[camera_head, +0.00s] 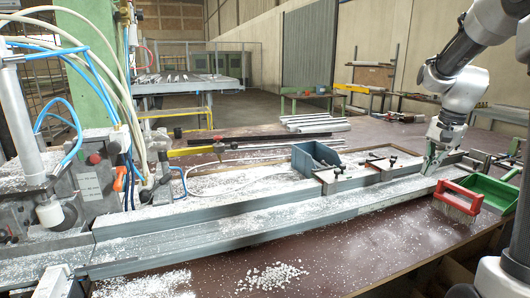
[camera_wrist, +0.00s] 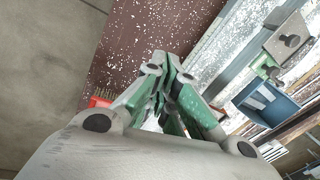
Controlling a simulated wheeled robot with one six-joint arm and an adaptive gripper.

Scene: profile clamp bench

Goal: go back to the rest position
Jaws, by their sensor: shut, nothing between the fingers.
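My gripper (camera_head: 430,160) hangs at the right of the bench in the head view, over the far end of the long metal profile rail (camera_head: 300,208). Its green-lined fingers look closed, with nothing seen between them. In the wrist view my gripper (camera_wrist: 165,80) fills the middle with its fingers together. A red-handled brush (camera_head: 457,195) stands just right of and in front of the gripper, and a red edge of it (camera_wrist: 100,101) shows in the wrist view. I cannot tell whether the fingertips touch the rail.
A green bin (camera_head: 494,190) is at the right. The clamp machine with blue hoses (camera_head: 90,165) fills the left. White chips litter the brown table (camera_head: 350,255), whose front is otherwise clear.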

